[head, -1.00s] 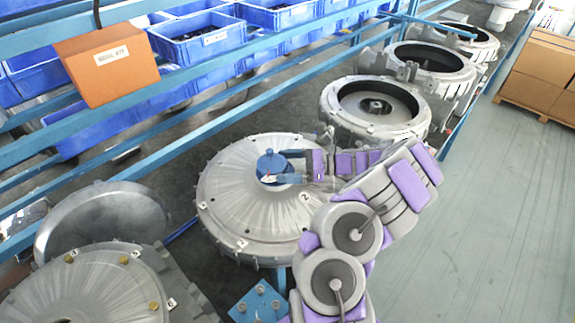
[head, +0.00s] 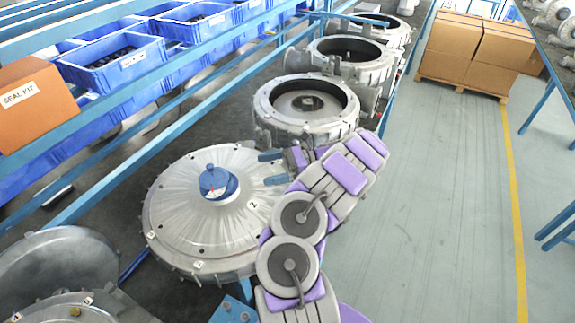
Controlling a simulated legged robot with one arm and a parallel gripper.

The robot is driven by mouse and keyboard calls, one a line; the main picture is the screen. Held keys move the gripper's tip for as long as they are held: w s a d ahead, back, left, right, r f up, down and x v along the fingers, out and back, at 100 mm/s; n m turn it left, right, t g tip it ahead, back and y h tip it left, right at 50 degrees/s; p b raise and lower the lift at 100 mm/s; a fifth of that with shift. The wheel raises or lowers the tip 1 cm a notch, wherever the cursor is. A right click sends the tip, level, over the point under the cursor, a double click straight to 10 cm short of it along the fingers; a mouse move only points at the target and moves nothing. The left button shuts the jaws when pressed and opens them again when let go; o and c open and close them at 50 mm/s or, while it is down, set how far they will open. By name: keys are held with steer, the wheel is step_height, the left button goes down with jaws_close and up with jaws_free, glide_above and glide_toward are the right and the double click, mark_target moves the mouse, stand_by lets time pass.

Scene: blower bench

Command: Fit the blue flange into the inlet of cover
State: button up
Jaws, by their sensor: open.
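The blue flange (head: 217,183) stands at the centre of the large grey ribbed cover (head: 178,218), over its inlet. A small knob tops the flange, and a white and red mark shows on its front. How deep it sits in the inlet cannot be told. My gripper (head: 270,168) is open and empty to the right of the flange, over the cover's right side. Its two blue fingers point left and are apart from the flange. The inlet's opening is hidden by the flange.
An open round housing (head: 305,108) stands behind my gripper, with more housings beyond. A blue rail (head: 110,180) runs along the left, with blue bins (head: 112,62) and a seal kit box (head: 35,102) behind it.

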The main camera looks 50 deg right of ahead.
steer(key=shift+f+b+v, duration=0.2)
steer(key=shift+b+v, duration=1)
steer(key=shift+v, duration=0.05)
steer(key=shift+s+d+r+p, duration=0.2)
steer(key=shift+r+p, duration=0.1)
steer(key=shift+p, duration=0.25)
steer(key=shift+s+d+r+p, duration=0.1)
steer(key=shift+s+d+p, duration=0.2)
steer(key=shift+d+p, duration=0.4)
steer(key=shift+s+d+p, duration=0.1)
steer(key=shift+s+p, duration=0.2)
steer(key=shift+p, duration=0.4)
steer(key=shift+s+f, duration=0.1)
steer(key=shift+f, duration=0.1)
steer(key=shift+s, duration=0.1)
